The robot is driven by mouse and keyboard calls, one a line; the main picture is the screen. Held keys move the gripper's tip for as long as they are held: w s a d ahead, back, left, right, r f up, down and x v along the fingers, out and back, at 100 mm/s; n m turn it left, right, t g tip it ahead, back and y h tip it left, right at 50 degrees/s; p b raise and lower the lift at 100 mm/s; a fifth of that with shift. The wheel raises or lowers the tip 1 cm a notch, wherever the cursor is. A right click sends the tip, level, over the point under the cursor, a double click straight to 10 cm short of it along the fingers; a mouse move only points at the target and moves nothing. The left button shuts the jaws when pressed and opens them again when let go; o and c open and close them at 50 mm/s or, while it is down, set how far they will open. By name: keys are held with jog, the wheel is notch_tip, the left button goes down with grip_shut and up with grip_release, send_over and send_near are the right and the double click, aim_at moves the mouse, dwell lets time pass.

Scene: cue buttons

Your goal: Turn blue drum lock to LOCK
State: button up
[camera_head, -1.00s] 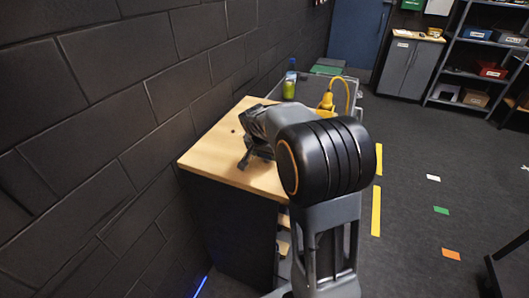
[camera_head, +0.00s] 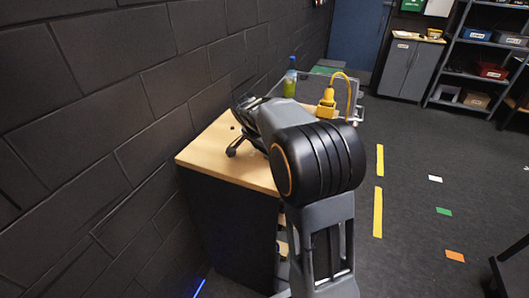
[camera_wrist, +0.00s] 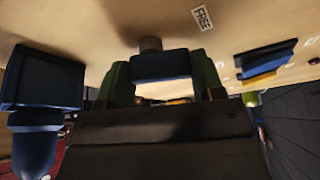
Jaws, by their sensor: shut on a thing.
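In the wrist view, a small dark blue block (camera_wrist: 160,65) sits between the two dark green fingers of my gripper (camera_wrist: 163,78). A short brownish post joins it to the pale wood surface, so I take it for the blue drum lock's handle. My gripper is shut on it. In the head view, my gripper (camera_head: 237,149) is low over the wooden bench top (camera_head: 205,160); my arm hides the lock there.
A larger dark blue object (camera_wrist: 40,80) stands at the left of the wrist view, and a blue and yellow piece (camera_wrist: 262,62) at the right. In the head view, a green bottle (camera_head: 290,84) and a yellow corded device (camera_head: 326,101) stand behind my arm. A dark brick wall borders the bench's left.

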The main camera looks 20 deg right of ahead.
jog(key=m+g, duration=0.1)
jog(key=m, duration=0.2)
jog(key=shift+w+d+m+b, duration=0.1)
jog(key=shift+m+b, duration=0.2)
jog(key=shift+b, duration=0.05)
jog(key=m+g, duration=0.1)
jog(key=m, duration=0.1)
jog(key=shift+d+m, duration=0.1)
jog(key=shift+m, duration=0.3)
jog(key=m+g+p, duration=0.1)
jog(key=m, duration=0.2)
jog(key=shift+d+r+g, duration=0.1)
jog(key=shift+g, duration=0.2)
jog(key=shift+d+m+g+y+p, duration=0.1)
jog(key=shift+m+g+y+p, duration=0.45)
jog(key=shift+m, duration=1.55)
jog(key=o, duration=0.9)
